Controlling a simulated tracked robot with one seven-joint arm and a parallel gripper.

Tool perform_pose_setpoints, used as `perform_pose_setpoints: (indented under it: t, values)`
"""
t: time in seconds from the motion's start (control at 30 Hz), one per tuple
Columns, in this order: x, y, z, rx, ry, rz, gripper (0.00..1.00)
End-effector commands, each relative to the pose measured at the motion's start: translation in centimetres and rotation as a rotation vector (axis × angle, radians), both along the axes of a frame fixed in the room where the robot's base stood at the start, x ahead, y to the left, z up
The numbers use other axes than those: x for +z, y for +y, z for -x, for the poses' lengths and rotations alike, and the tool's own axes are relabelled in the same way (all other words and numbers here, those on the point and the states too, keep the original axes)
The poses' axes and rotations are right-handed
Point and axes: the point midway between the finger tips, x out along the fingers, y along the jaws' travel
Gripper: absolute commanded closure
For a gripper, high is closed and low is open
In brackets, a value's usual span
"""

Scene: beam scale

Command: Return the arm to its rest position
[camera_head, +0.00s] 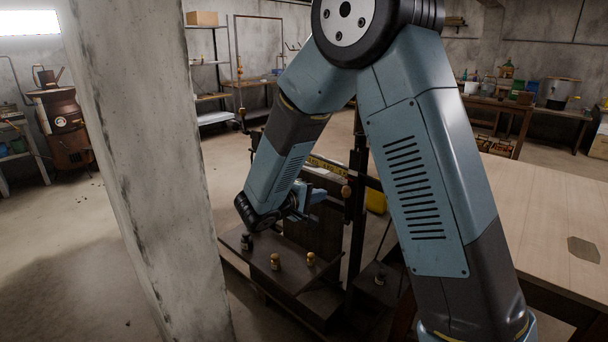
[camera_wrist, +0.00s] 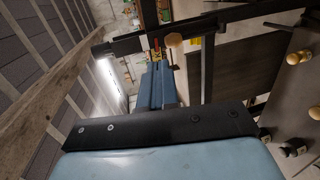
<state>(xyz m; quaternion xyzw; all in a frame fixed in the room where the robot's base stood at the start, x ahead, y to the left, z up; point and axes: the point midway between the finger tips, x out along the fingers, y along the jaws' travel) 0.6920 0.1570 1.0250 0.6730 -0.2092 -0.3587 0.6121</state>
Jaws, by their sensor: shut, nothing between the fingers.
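My gripper (camera_head: 306,203) is at the end of my blue-grey arm, which bends down from the top of the head view. It is small, partly hidden by the wrist, and shut with nothing in it. It hangs above the dark scale platform (camera_head: 237,238), just left of the beam scale's upright post (camera_head: 357,180). A yellow marked strip (camera_head: 326,163) and a brass knob (camera_head: 346,191) are close behind it. In the wrist view, a black bar and blue casing of mine fill the bottom. The scale's knob (camera_wrist: 173,40) also shows there.
Small brass-topped weights (camera_head: 275,261) (camera_head: 311,259) and a grey one (camera_head: 246,241) stand on the platform below my gripper. Another weight (camera_head: 380,278) is right of the post. A concrete pillar (camera_head: 145,150) stands left. A pale wooden table (camera_head: 550,200) is right.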

Motion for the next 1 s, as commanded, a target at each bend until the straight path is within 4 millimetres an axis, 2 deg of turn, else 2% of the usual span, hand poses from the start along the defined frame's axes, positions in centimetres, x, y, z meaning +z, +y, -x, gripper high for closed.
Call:
perform_pose_setpoints:
  t: [0.2,0.5,0.8,1.0]
  values:
    - [3.9,-6.3,3.2,-0.172,0.075,-0.094,1.00]
    - [7.4,-13.2,9.7,-0.370,0.187,-0.302,1.00]
    - [9.6,-16.8,16.5,-0.478,0.256,-0.573,1.00]
    - [10.7,-17.6,20.7,-0.496,0.267,-0.772,1.00]
